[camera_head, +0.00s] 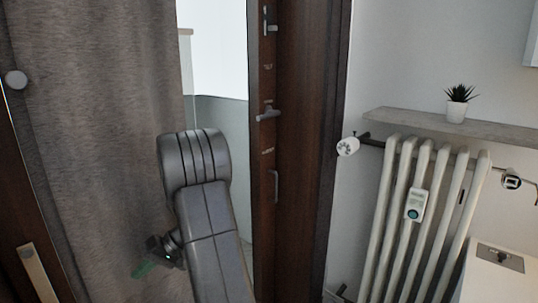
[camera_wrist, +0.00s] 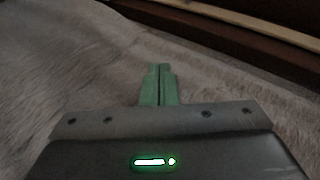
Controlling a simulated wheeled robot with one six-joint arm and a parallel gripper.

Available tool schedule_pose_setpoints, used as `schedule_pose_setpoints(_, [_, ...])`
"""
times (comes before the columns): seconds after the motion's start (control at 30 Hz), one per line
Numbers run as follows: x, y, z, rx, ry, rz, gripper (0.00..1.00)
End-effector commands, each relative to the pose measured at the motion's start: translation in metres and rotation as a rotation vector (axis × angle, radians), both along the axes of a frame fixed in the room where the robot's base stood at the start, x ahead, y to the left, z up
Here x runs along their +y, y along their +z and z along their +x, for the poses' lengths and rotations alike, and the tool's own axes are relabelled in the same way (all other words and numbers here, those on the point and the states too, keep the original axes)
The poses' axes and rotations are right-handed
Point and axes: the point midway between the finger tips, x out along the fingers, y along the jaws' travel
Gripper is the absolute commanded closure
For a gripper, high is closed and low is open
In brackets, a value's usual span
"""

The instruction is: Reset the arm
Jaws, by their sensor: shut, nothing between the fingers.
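My arm stands in the lower middle of the head view, its grey links bent over at the top. My gripper (camera_head: 144,269) hangs at the left of the arm, low in front of the grey-brown curtain (camera_head: 95,120). In the wrist view my gripper (camera_wrist: 159,72) shows its two green fingers pressed together with nothing between them. The curtain fabric (camera_wrist: 60,70) fills most of the wrist view behind the fingers. I cannot tell whether the fingers touch it.
A dark wooden door frame (camera_head: 292,130) with handles stands right of my arm. A white radiator (camera_head: 390,215) stands further right, under a shelf (camera_head: 420,122) with a potted plant (camera_head: 456,110). A white surface (camera_head: 490,285) is at the bottom right.

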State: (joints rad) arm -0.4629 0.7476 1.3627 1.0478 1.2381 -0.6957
Motion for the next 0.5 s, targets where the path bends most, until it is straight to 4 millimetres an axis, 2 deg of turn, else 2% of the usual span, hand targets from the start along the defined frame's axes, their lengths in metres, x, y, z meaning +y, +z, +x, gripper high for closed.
schedule_pose_setpoints(0.03, [-0.002, 0.011, 0.003, -0.018, 0.000, -0.013, 1.00])
schedule_pose_setpoints(0.5, [-0.020, 0.058, 0.024, -0.169, 0.001, -0.142, 1.00])
